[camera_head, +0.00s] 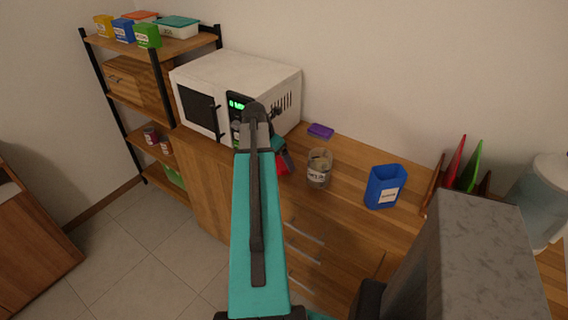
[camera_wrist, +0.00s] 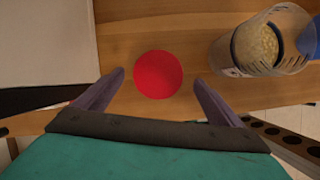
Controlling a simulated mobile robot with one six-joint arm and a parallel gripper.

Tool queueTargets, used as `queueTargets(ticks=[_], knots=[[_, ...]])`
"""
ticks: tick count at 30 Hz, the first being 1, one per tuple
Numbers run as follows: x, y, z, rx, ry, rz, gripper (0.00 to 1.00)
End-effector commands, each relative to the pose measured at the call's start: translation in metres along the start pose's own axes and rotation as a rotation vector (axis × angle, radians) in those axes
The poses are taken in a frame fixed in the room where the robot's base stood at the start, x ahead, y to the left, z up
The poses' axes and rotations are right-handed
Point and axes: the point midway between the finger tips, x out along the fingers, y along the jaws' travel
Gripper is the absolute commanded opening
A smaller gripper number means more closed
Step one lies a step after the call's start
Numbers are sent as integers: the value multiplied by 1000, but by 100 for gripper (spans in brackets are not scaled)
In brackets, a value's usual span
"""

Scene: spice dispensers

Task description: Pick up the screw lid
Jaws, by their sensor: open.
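The screw lid looks like the round flat red disc (camera_wrist: 158,75) lying on the wooden counter in the wrist view. My gripper (camera_wrist: 158,82) is above it with its two fingers spread apart, one on each side of the disc. The disc lies between and slightly beyond the fingers, and nothing is held. In the head view a red patch (camera_head: 284,163) shows at the end of my arm, and my arm hides most of that spot. An open glass jar (camera_head: 318,168) with a label stands to the right; it also shows in the wrist view (camera_wrist: 262,45) with pale contents.
A white microwave (camera_head: 235,90) stands left of my gripper on the counter. A purple box (camera_head: 320,131) lies behind the jar. A blue container (camera_head: 385,187) stands farther right. Wooden counter (camera_head: 345,190) is bare between the jar and blue container.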

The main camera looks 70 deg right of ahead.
Motion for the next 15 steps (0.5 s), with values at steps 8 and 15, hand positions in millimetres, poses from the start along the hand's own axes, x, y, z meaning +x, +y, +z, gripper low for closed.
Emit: queueTargets(ticks=[8,15], knots=[[24,0,1,1,0,0,90],[32,0,0,0,0,0,90]])
